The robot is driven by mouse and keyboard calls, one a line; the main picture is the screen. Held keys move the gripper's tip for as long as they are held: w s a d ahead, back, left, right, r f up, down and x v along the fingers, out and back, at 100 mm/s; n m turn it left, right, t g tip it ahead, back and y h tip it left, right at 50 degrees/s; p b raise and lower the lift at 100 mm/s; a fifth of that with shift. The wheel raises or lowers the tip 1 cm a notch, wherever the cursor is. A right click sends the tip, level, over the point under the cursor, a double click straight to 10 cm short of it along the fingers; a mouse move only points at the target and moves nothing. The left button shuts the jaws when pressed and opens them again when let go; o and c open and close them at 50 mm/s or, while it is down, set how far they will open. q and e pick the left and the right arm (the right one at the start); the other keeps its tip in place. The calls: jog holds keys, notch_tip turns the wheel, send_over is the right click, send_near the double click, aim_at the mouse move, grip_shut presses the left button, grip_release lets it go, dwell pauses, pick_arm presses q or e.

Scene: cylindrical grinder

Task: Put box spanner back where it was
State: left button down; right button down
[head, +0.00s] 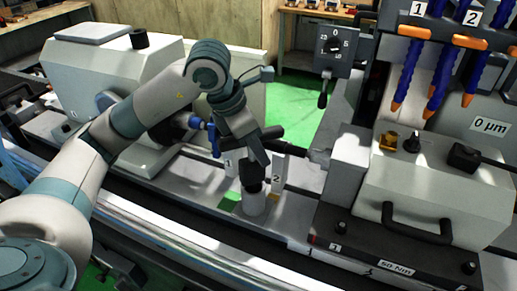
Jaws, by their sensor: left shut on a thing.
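My left arm comes in from the left, and its gripper (256,158) points down in the middle of the head view. It is shut on a dark piece that I take to be the box spanner (251,179). The spanner's lower dark part is right above a short light-grey cylinder (254,204) on the machine bed. I cannot tell whether it is in the cylinder or just over it. The gripper and wrist hide much of the spanner. My right gripper is not in view.
Upright plates marked 1 (229,163) and 2 (277,170) stand close beside the gripper. The grey headstock (110,75) is at the left, and a housing with a black handle (415,222) is at the right. Blue coolant hoses (437,75) hang at upper right.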

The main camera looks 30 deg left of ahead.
pick_arm(q)
jog(key=shift+f, duration=0.25)
jog(key=shift+f, duration=0.15)
jog(key=c, duration=1.5)
grip_release()
jog(key=shift+c, duration=0.2)
